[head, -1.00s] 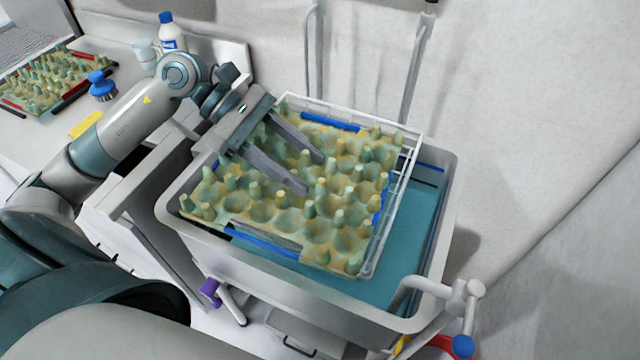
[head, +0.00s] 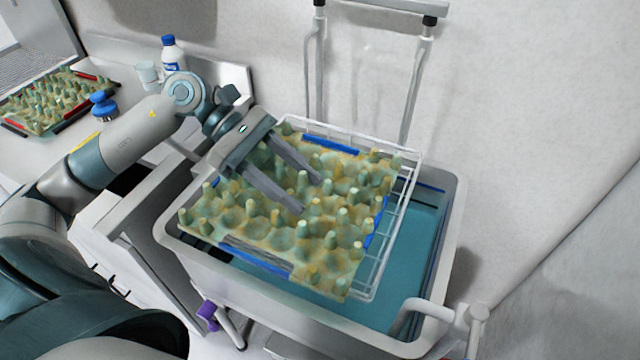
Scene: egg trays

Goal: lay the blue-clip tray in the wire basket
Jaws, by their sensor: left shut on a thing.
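The blue-clip tray (head: 268,238) is a mottled green and tan egg tray with blue clips on its edges. My left gripper (head: 312,195) is shut on it, with its two fingers reaching in over the tray from the upper left. The wire basket (head: 388,232) is white and stands in the sink tub. The tray lies over the basket and covers most of it. The basket's right side and back rim show beyond the tray. I cannot tell whether the tray touches the basket floor. My right gripper is not in view.
The grey tub (head: 452,215) holds blue water, open at the right of the basket. A red-clip tray (head: 50,128), a blue brush (head: 103,104), a bottle (head: 172,55) and a cup (head: 148,74) stand on the left counter. A white tap (head: 440,308) is at the front right.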

